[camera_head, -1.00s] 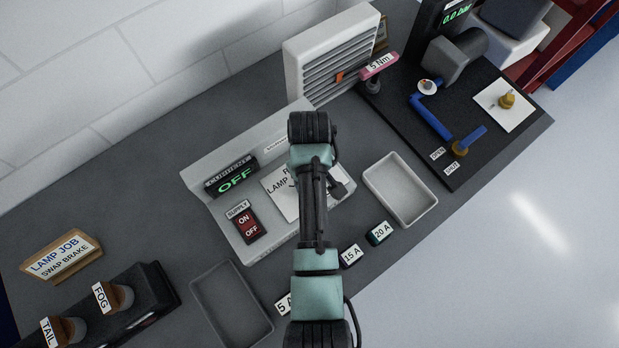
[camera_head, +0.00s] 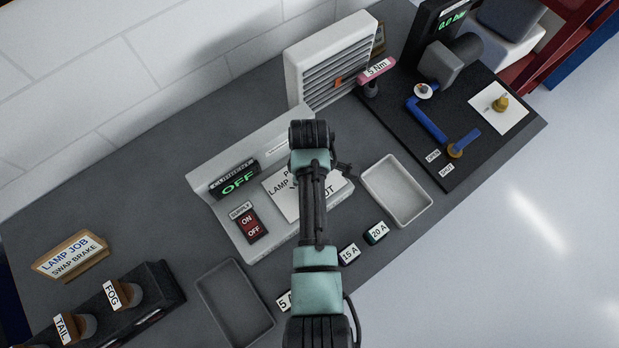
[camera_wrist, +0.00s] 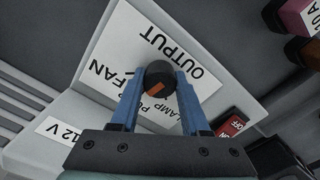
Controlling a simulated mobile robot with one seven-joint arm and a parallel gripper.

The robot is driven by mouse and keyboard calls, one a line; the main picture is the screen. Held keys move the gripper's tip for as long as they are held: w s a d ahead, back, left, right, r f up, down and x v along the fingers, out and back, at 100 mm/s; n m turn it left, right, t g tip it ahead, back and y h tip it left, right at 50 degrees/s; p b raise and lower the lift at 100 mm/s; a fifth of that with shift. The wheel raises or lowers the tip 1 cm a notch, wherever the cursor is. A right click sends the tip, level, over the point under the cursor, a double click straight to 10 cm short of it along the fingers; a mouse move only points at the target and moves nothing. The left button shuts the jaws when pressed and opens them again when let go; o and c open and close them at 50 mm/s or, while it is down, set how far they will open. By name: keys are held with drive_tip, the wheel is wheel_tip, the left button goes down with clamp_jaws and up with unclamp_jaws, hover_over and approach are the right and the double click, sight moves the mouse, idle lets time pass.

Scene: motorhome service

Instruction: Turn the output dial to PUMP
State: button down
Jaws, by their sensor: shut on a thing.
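The output dial (camera_wrist: 158,72) is a black round knob with an orange mark, on a white plate (camera_wrist: 205,84) lettered OUTPUT, FAN and LAMP. A further label is partly covered. My gripper (camera_wrist: 160,84) has its blue fingers on either side of the dial, shut on it. The orange mark lies slantwise between the fingers; which label it points to I cannot tell. In the head view my arm hides the dial and covers part of the plate (camera_head: 283,199).
The panel carries a display (camera_head: 238,181) reading OFF and a red ON/OFF supply switch (camera_head: 250,226). A vented fan box (camera_head: 330,65) stands behind it. A pale tray (camera_head: 397,190), a dark tray (camera_head: 236,305) and labelled fuses (camera_head: 376,233) lie nearby.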

drive_tip(key=shift+r+n, duration=0.1)
drive_tip(key=shift+n, duration=1)
drive_tip(key=shift+a, duration=0.1)
drive_tip(key=shift+c, duration=1.9)
unclamp_jaws()
wheel_tip(320, 180, up, 13)
drive_tip(key=shift+b, duration=0.45)
